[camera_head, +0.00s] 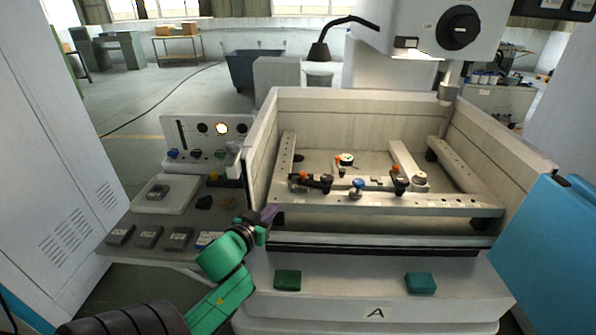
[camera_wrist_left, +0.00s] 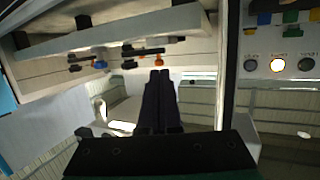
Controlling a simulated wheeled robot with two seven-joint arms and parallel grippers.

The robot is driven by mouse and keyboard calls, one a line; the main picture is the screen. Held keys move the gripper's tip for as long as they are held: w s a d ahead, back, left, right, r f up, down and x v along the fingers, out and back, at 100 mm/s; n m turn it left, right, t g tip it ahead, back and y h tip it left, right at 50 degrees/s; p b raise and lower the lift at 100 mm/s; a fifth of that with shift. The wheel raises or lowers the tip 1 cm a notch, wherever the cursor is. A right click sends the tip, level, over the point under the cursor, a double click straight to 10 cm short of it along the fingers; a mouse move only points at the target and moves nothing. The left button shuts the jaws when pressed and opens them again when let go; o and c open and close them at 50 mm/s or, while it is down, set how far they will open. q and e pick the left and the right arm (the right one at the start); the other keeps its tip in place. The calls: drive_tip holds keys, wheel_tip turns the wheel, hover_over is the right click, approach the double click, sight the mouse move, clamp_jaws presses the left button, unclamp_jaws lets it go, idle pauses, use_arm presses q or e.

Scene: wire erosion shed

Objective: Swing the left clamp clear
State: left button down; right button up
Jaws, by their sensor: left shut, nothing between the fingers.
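The left clamp (camera_head: 318,182) is a dark arm with an orange knob, lying on the front rail at the left inside the machine's open tank. In the left wrist view dark clamp parts with orange (camera_wrist_left: 128,64) and blue (camera_wrist_left: 100,64) knobs show at upper left; which clamp each belongs to is hard to tell. A second clamp (camera_head: 398,180) with an orange top stands further right. My left gripper (camera_head: 269,214) is at the tank's front left corner, apart from the left clamp and to its lower left. Its dark fingers (camera_wrist_left: 158,98) are together and empty. My right gripper is out of view.
The tank's left wall (camera_head: 261,150) rises close beside my left gripper. A side shelf with a control panel (camera_head: 200,140), a pale tray (camera_head: 165,194) and several grey blocks lies to the left. A blue knob (camera_head: 357,186) stands between the clamps.

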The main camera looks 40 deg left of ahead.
use_arm(q)
wheel_tip(320, 180, up, 4)
drive_tip(key=f+t, duration=0.1)
drive_tip(key=p, duration=0.2)
approach(302, 176)
drive_tip(key=x, duration=0.6)
drive_tip(key=shift+w+a+r, duration=0.1)
drive_tip(key=shift+w+a, duration=0.05)
drive_tip(key=shift+w, duration=0.35)
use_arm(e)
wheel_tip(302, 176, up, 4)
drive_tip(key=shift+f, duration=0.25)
use_arm(q)
drive_tip(key=shift+s, duration=0.1)
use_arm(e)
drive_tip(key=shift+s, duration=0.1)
